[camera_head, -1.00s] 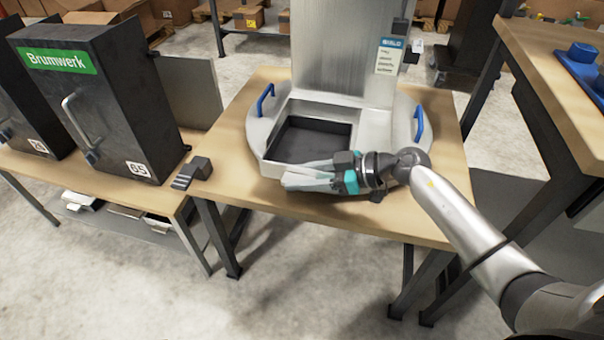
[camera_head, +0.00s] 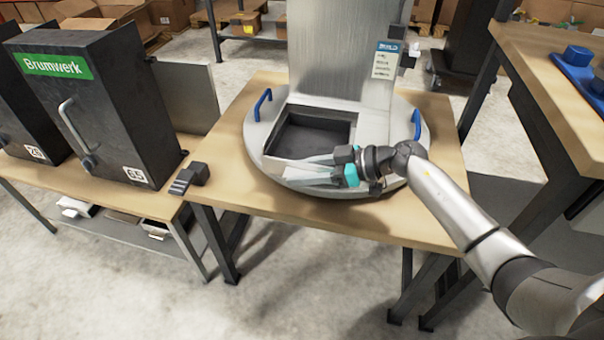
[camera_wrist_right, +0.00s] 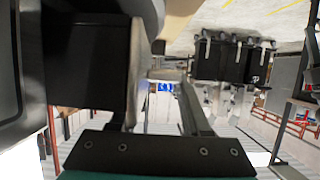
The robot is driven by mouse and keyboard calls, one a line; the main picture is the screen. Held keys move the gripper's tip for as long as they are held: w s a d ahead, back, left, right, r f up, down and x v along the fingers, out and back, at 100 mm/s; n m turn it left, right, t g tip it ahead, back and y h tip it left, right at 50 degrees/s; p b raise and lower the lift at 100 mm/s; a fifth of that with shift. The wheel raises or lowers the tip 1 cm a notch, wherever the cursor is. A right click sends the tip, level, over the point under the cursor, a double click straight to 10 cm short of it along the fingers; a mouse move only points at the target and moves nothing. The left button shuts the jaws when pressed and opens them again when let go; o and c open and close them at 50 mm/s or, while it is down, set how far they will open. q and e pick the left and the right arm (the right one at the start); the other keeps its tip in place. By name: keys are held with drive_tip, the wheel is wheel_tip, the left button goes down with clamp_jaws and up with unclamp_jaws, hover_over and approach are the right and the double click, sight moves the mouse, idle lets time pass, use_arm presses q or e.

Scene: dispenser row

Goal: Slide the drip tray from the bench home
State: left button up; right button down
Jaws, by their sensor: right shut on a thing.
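The drip tray (camera_head: 312,136) shows as a dark, shallow rectangle with a pale rim, at the foot of a tall grey dispenser (camera_head: 340,50). The dispenser stands on a round grey turntable (camera_head: 400,165) with a blue handle on each side. My right gripper (camera_head: 285,172) is low at the tray's front edge, reaching in from the right, and is shut on the drip tray. The fingers cover part of the front edge, so the exact contact is hidden. The right wrist view shows the gripper close up, with the held part unclear. My left gripper is not in view.
The turntable sits on a wooden bench (camera_head: 235,170). A higher wooden table (camera_head: 560,100) with a blue item is at right. The front bench strip is clear.

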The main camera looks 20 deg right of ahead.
drive_tip(key=shift+w+d+r+b, duration=0.1)
drive_tip(key=shift+w+d+b, duration=0.1)
drive_tip(key=shift+w+d, duration=0.3)
drive_tip(key=shift+w+d+b, duration=0.15)
drive_tip(key=shift+w+d, duration=0.15)
drive_tip(key=shift+w, duration=0.4)
drive_tip(key=shift+c, duration=1.4)
unclamp_jaws()
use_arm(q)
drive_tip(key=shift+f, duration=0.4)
use_arm(e)
drive_tip(key=shift+s, duration=0.1)
drive_tip(key=shift+s+d+r+p, duration=0.2)
drive_tip(key=shift+s+d+p, duration=0.1)
drive_tip(key=shift+d+p, duration=0.15)
use_arm(q)
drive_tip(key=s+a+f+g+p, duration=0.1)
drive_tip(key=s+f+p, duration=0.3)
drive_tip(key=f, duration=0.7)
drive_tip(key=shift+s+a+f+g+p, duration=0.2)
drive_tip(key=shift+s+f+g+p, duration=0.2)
drive_tip(key=shift+p, duration=0.15)
use_arm(e)
drive_tip(key=v, duration=1.4)
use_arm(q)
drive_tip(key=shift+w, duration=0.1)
use_arm(e)
drive_tip(key=shift+a, duration=0.1)
